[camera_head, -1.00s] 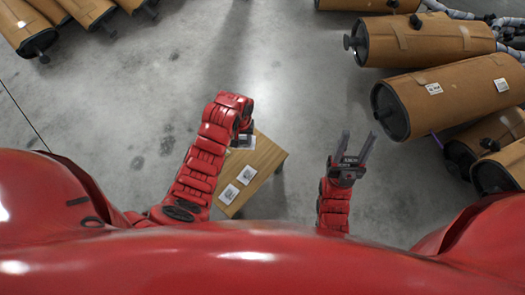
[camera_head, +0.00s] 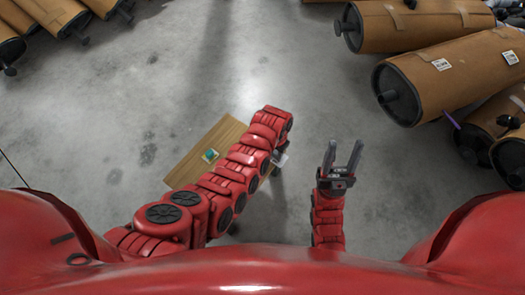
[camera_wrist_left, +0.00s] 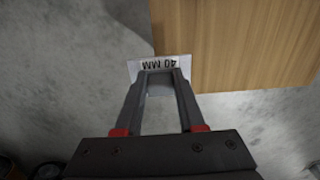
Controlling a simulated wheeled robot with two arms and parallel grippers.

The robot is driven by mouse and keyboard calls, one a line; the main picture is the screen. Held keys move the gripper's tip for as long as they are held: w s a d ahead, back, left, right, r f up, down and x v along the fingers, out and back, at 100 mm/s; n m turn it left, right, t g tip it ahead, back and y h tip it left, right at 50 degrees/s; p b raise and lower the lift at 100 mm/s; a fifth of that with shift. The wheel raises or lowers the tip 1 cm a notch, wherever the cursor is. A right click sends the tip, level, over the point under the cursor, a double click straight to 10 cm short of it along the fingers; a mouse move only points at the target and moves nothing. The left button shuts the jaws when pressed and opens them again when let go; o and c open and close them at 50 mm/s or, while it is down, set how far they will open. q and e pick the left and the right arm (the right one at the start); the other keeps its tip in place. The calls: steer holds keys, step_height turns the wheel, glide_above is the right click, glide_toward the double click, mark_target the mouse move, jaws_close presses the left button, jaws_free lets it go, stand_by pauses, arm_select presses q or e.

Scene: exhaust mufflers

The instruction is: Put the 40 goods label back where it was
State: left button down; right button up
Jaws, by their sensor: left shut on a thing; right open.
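My left gripper (camera_wrist_left: 160,78) is shut on a white label (camera_wrist_left: 160,66) in the left wrist view. In the head view the label (camera_head: 283,158) is a small pale patch beside my left arm's end, and the gripper is mostly hidden. My right gripper (camera_head: 343,150) is open and empty over the floor.
The wooden table (camera_head: 205,142) lies partly under my left arm, with a small coloured card (camera_head: 210,155) on it. Brown mufflers (camera_head: 450,75) with white labels lie at the right, more (camera_head: 60,12) at the top left. The grey floor between is clear.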

arm_select(q)
steer(key=w+a, duration=0.1)
steer(key=w+a+b, duration=0.1)
steer(key=a, duration=0.1)
steer(key=w+a, duration=0.1)
steer(key=w, duration=0.1)
steer(key=shift+w+a+f, duration=0.1)
steer(key=shift+a+f, duration=0.2)
steer(key=shift+f, duration=0.1)
steer(key=shift+f+b, duration=1.35)
steer(key=shift+f, duration=0.35)
steer(key=shift+f, duration=0.1)
steer(key=c, duration=0.5)
jaws_free()
